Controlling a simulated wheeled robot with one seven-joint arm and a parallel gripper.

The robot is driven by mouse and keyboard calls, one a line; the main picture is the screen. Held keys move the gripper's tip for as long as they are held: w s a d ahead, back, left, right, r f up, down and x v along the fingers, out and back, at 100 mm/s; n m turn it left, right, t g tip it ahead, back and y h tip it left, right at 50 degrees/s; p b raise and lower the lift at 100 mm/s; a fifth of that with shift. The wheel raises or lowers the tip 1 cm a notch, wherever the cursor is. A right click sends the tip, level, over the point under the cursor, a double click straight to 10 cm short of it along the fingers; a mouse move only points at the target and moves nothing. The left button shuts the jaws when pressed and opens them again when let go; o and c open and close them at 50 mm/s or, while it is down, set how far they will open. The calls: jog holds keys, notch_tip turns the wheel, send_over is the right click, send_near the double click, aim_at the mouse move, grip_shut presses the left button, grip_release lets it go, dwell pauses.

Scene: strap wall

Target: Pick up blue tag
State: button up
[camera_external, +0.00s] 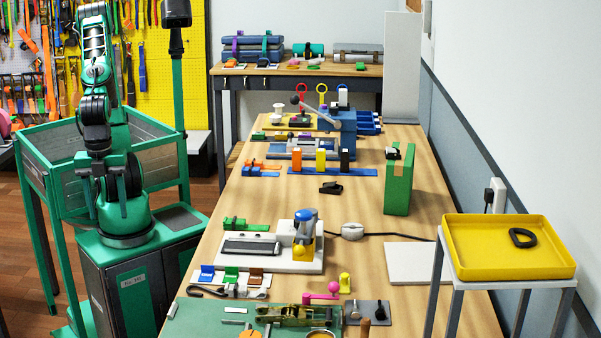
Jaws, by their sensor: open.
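A small blue tag-like piece (208,272) stands at the left end of a white plate (262,290) on the near left of the long table. A green piece (231,273) and a brown piece (256,275) stand to its right in the same row. The blue piece is small in this view, and I cannot tell for certain that it is the tag.
A black strap (207,291) lies in front of the plate. Behind it is a white device with a blue-topped lever (305,216). A green mat (205,317) with tools lies nearer. A yellow tray (510,275) stands at right. A white pad (418,262) lies bare.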

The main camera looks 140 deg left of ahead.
dwell(0.3)
jog(key=c, duration=0.7)
jog(key=shift+c, duration=0.2)
